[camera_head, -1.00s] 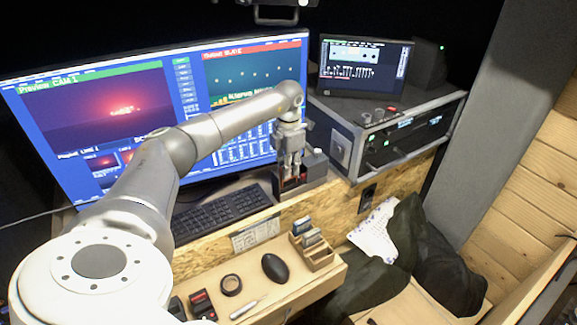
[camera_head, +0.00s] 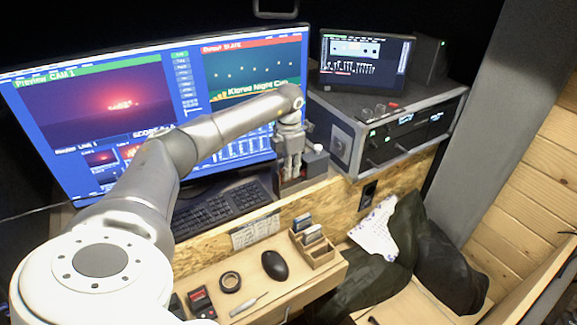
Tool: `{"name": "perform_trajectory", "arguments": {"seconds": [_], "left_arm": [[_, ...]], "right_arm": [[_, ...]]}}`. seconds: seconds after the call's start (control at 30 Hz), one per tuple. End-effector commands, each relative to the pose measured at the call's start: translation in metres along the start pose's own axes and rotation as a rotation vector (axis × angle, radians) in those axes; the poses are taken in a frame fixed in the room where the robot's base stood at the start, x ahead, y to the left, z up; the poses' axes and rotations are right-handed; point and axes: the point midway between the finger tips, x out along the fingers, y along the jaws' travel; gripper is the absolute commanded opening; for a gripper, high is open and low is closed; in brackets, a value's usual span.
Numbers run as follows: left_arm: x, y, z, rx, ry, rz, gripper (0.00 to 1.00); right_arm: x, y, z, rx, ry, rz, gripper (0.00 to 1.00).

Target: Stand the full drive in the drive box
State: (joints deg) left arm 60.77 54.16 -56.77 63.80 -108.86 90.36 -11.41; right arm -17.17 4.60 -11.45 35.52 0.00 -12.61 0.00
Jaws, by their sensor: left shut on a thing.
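My left gripper (camera_head: 291,170) points down at the grey dock (camera_head: 314,162) on the desk, right of the keyboard. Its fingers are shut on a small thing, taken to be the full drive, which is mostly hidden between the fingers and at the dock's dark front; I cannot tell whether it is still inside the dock. The wooden drive box (camera_head: 321,258) stands on the lower shelf, in front and to the right of the gripper. Several upright drives or cards (camera_head: 309,233) show in its rear part; a front compartment looks empty. My right gripper is not in view.
The large monitor (camera_head: 100,110) stands behind my arm. The keyboard (camera_head: 220,208) lies left of the dock. A mouse (camera_head: 274,265), black tape roll (camera_head: 229,282) and a pen-like tool (camera_head: 248,304) lie on the shelf. A rack case (camera_head: 350,140) stands right.

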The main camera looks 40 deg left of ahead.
Motion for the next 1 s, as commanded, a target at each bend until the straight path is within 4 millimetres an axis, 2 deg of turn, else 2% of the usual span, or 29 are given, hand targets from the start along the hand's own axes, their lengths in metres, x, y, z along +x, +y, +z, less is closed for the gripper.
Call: {"name": "perform_trajectory", "arguments": {"seconds": [0.03,0.2,0.57,0.73,1.0], "left_arm": [[0.001,0.0,0.0,0.0,0.0,0.0,0.16],[0.0,0.0,0.0,0.0,0.0,0.0,0.38],[-0.003,0.0,0.0,0.0,-0.001,0.0,0.39],[-0.026,0.0,0.001,0.001,-0.004,0.001,0.39],[-0.084,0.001,0.001,-0.001,-0.004,0.001,0.39]], "right_arm": [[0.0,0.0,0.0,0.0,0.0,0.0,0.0],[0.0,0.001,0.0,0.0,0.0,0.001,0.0],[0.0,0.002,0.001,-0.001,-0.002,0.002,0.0],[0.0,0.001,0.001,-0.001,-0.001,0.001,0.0],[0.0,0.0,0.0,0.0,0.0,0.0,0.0]]}}
